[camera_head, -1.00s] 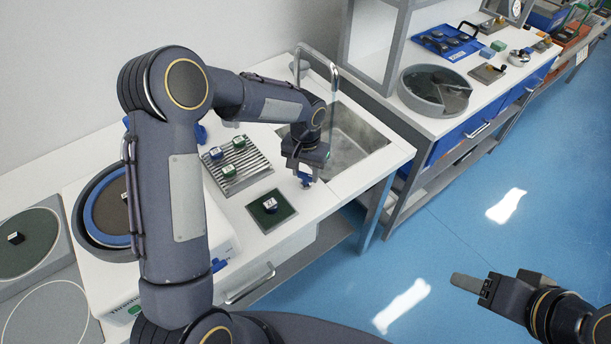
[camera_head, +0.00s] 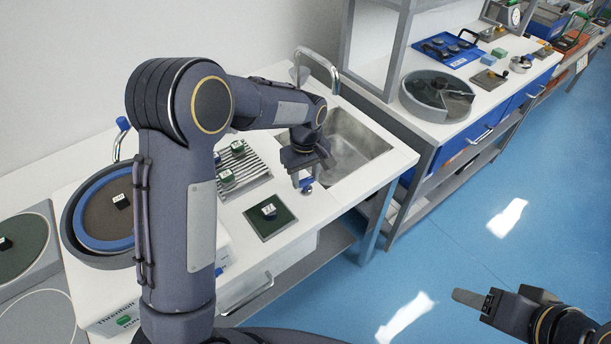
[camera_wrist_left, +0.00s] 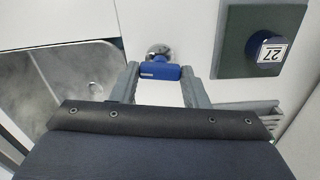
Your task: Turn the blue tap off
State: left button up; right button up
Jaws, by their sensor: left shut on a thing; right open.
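The blue tap handle (camera_wrist_left: 159,71) sits on a round chrome base (camera_wrist_left: 160,51) in the left wrist view. It lies crosswise between the two fingers of my left gripper (camera_wrist_left: 160,74), which is shut on it. In the head view this gripper (camera_head: 304,181) is at the counter's front edge beside the sink, and only a bit of the blue handle shows there. The curved chrome spout (camera_head: 318,58) stands behind the sink (camera_head: 350,145), with no water stream visible below it. My right gripper (camera_head: 470,299) is open and empty above the floor.
Left of the sink are a ribbed rack (camera_head: 246,170) with small sample blocks and a dark green plate (camera_head: 262,225) bearing one block. A round grinder (camera_head: 78,243) with another blue-topped tap (camera_head: 122,123) stands further left. The blue floor at right is clear.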

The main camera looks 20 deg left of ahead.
aim_at(306, 179)
pick_arm(q)
jog(key=shift+n, duration=0.8)
jog(key=o, duration=1)
notch_tip(306, 179, up, 7)
jog(key=shift+f, duration=0.1)
jog(key=shift+r, duration=0.55)
jog(key=shift+a, duration=0.1)
